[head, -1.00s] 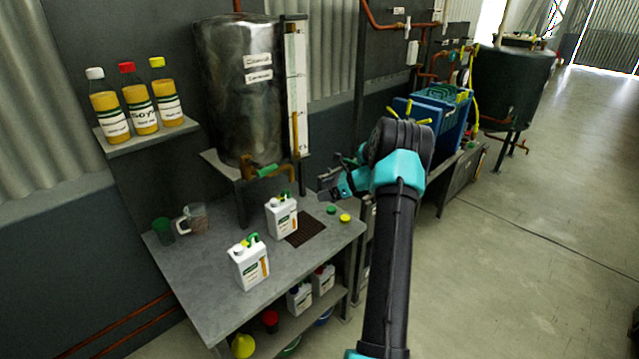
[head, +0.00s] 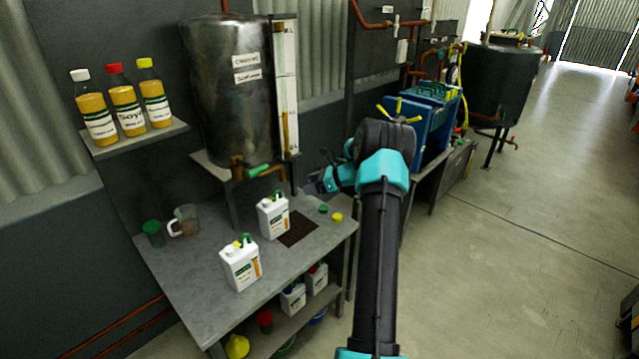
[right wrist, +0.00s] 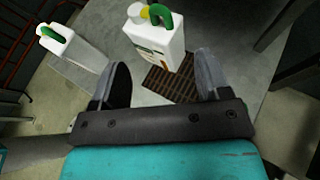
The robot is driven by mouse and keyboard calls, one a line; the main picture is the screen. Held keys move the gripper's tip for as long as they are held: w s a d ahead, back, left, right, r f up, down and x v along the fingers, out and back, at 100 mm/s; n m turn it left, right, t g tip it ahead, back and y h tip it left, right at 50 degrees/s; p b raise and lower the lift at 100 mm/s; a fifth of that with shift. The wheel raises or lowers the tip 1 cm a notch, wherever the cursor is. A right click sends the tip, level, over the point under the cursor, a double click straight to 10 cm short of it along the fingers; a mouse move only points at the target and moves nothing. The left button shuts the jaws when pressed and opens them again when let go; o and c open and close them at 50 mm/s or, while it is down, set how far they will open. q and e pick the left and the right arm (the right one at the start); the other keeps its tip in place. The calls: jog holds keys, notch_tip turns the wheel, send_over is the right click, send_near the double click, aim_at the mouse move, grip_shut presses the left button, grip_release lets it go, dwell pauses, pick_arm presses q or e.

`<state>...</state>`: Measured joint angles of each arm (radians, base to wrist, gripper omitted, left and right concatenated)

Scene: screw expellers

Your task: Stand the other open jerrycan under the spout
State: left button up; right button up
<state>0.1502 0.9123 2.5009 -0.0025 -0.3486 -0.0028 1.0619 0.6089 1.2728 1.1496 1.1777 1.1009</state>
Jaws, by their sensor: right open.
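Two white jerrycans with green handles stand upright on the grey bench (head: 190,285). The other jerrycan (head: 241,267) stands nearer the bench's front edge. A brass spout with a green lever (head: 258,170) is under the metal tank (head: 228,95), above and behind the cans. My right gripper (head: 318,183) is open and empty, right of the cans; its fingers (right wrist: 163,82) frame the grate in the wrist view. My left gripper is out of view.
A green cap (head: 323,209) and a yellow cap (head: 337,217) lie right of the grate. A green cup (head: 153,234) and a glass jug (head: 185,220) stand at the bench's left. More jerrycans (head: 293,297) sit on the lower shelf. Bottles (head: 128,112) stand on a wall shelf.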

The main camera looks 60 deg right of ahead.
aim_at(279, 192)
jog(key=x, duration=1.3)
jog(key=shift+w+a+f, duration=0.1)
jog(key=shift+a, duration=0.05)
grip_shut()
dwell(0.3)
